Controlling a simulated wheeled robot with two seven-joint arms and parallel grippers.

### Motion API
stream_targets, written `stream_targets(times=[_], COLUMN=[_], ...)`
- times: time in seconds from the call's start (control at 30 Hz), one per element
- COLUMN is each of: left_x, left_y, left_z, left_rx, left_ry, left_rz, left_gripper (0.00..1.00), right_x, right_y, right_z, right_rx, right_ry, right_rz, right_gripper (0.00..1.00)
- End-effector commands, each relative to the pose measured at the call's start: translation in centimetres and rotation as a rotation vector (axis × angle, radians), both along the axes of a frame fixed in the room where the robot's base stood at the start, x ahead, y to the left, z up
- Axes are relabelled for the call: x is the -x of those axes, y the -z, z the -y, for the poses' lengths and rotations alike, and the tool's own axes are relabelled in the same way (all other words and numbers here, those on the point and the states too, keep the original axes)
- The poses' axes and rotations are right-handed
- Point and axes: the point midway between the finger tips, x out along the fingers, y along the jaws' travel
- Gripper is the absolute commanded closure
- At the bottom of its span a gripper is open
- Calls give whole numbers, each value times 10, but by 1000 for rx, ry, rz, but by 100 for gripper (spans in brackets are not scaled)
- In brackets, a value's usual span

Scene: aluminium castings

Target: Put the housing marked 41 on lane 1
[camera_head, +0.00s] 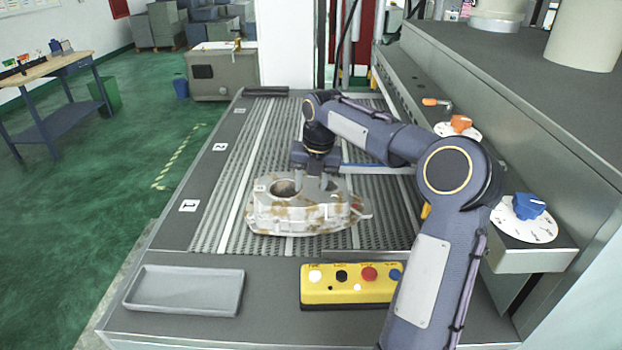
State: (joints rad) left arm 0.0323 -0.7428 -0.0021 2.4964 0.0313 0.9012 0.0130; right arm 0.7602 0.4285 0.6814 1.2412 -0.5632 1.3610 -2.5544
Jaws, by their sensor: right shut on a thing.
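A cast aluminium housing (283,218) with brown stains and a round bore is on or just above the ribbed grey bed (225,215), in its near half. I cannot tell whether it touches the bed. No number 41 is readable on it. My right gripper (314,186) points down and is shut on the housing's upper part, beside the bore. White labels stand along the bed's left edge: label 1 (188,205) nearest, label 2 (220,147) farther, and label 3 (240,110) farthest. The housing is to the right of label 1. My left gripper is not in view.
An empty grey tray (185,309) lies at the front left, and a yellow button box (345,296) at the front middle. A blue knob (529,206) and an orange knob (460,124) are on the right-hand ledge. The bed's far left part is clear.

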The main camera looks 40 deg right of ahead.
Motion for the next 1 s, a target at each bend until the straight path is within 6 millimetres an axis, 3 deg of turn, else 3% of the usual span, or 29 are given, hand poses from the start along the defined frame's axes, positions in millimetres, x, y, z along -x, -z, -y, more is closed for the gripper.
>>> stream_targets(times=[0.03, 0.2, 0.57, 1.0], left_x=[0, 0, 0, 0], left_y=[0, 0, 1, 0], left_z=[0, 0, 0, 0], left_rx=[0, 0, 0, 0], left_ry=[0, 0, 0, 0], left_rz=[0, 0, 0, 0], left_gripper=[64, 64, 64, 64], right_x=[0, 0, 1, 14], right_y=[3, 3, -6, -91], right_z=[-1, -1, 0, 2], right_rx=[-7, -6, -3, -4], right_ry=[3, 2, 2, 1], right_rz=[-5, -4, 0, 2], right_gripper=[53, 34, 34, 34])
